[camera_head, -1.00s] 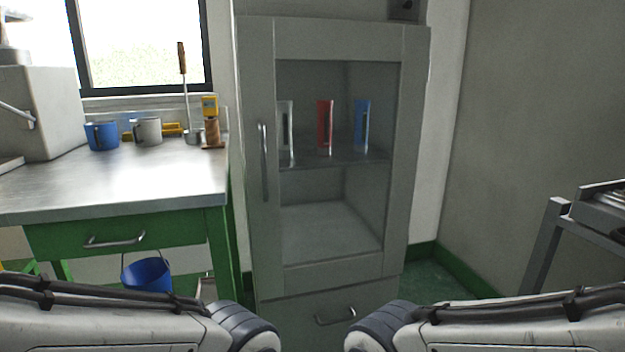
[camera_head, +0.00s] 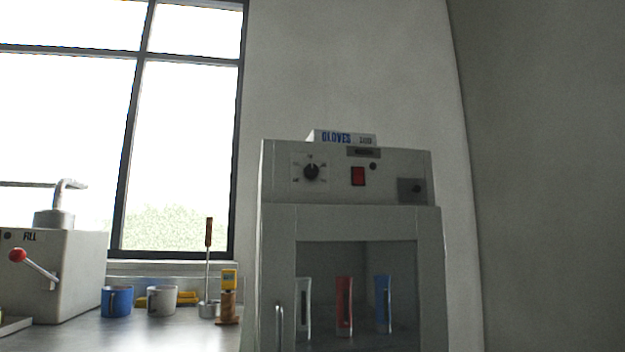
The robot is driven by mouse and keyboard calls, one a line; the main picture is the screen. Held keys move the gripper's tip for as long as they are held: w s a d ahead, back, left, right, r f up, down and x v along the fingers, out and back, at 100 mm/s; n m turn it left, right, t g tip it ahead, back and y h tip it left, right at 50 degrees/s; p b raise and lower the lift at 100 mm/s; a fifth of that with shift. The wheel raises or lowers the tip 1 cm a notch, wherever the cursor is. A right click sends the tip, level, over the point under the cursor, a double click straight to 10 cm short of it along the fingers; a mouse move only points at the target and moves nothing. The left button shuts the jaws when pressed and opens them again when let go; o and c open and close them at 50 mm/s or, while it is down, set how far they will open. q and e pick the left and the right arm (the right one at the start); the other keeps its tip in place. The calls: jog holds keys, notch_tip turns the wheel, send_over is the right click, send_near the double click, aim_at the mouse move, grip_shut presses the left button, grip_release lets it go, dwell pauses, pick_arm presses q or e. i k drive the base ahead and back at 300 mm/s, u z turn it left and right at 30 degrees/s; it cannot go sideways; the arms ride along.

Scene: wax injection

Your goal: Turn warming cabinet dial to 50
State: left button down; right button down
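The warming cabinet (camera_head: 349,222) stands ahead, a little right of centre, with its glass door closed. Its dial (camera_head: 311,171) is a black round knob at the left of the top panel, with a ring of marks around it. The pointer seems to face up, but the numbers are too small to read. A red switch (camera_head: 358,176) sits to the right of the dial. Neither of my grippers shows in the present view.
A glove box (camera_head: 342,138) lies on top of the cabinet. Inside stand a white, a red (camera_head: 344,306) and a blue holder. At left, a steel counter (camera_head: 180,335) bears mugs, tools and a machine with a red-knobbed lever (camera_head: 17,255).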

aim_at(311, 171)
jog(key=k, duration=1.25)
jog(key=u, duration=0.6)
jog(key=i, duration=1.05)
jog(key=z, duration=0.7)
